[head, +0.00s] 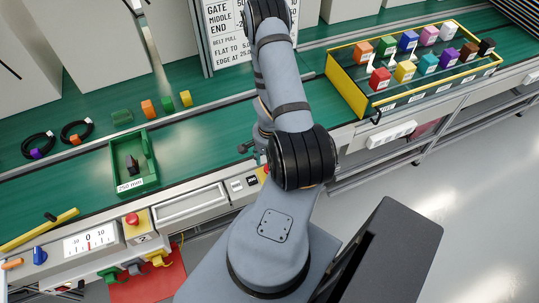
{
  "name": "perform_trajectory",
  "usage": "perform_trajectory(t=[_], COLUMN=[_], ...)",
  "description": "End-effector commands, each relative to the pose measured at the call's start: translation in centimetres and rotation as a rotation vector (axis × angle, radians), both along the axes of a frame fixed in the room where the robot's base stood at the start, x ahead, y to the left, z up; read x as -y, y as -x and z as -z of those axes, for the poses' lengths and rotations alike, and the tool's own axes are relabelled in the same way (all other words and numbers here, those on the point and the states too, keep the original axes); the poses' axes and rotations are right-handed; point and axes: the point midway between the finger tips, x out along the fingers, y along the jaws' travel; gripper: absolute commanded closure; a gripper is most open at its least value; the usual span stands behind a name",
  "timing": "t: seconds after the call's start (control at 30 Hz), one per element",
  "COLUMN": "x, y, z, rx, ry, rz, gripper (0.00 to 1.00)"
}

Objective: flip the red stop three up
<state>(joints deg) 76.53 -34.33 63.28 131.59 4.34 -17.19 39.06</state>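A red mushroom-shaped button (132,219) sits on a yellow box at the lower left; the label below it looks like a 2. Another small red part (266,170) shows beside my arm at the belt's front edge, mostly hidden behind the arm. A red block (380,79) stands in the yellow-edged tray at the upper right. No number three is readable, so I cannot tell which red thing is stop three.
The green belt (210,120) runs across the picture. On it are a green bin (118,181), small coloured blocks (148,109) and black cable coils (77,131). The yellow-edged tray (345,88) holds several coloured blocks. Coloured hooks (158,259) hang at the lower left front.

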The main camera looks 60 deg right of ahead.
Motion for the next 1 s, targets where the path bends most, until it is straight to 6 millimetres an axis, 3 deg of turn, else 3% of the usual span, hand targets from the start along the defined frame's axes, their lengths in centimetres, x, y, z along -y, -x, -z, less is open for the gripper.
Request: perform_trajectory(t=[0.4, 0.6, 1.0], x=[0.1, 0.1, 0.0], y=[-0.1, -0.1, 0.0], z=[-7.4, -10.1, -11.4], rx=[0.004, 0.003, 0.0], ry=[0.004, 0.002, 0.0], rz=[-0.001, 0.001, -0.001], gripper=[0.49, 0.49, 0.49])
